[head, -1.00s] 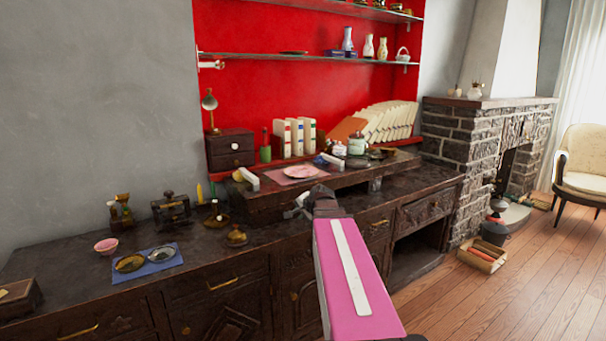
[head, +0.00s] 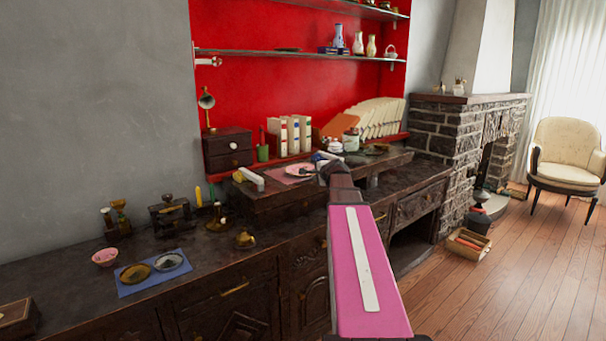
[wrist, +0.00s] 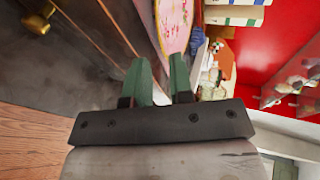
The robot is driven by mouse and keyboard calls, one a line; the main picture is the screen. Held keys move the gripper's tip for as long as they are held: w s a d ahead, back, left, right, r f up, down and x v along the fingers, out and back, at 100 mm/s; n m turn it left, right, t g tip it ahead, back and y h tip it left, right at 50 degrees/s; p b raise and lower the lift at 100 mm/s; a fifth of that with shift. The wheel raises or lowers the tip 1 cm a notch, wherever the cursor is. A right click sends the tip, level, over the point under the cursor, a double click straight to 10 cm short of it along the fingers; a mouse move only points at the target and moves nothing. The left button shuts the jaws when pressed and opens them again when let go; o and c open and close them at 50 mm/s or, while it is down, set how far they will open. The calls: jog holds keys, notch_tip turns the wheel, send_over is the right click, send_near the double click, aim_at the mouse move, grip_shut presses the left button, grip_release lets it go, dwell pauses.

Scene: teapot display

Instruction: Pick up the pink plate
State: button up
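The pink plate (head: 298,170) lies on a small mat on the raised wooden ledge of the dark cabinet.
White-spined books (head: 290,134) and jars (head: 350,140) stand behind the plate. A white block-like object (head: 250,178) lies to its left. A pink bowl (head: 105,257) and a blue mat (head: 150,280) with two dishes are on the lower left top.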

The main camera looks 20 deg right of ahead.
aim_at(313, 181)
jog(key=x, duration=0.5)
jog(key=shift+w+d, duration=0.1)
grip_shut()
jog(key=shift+r, duration=0.15)
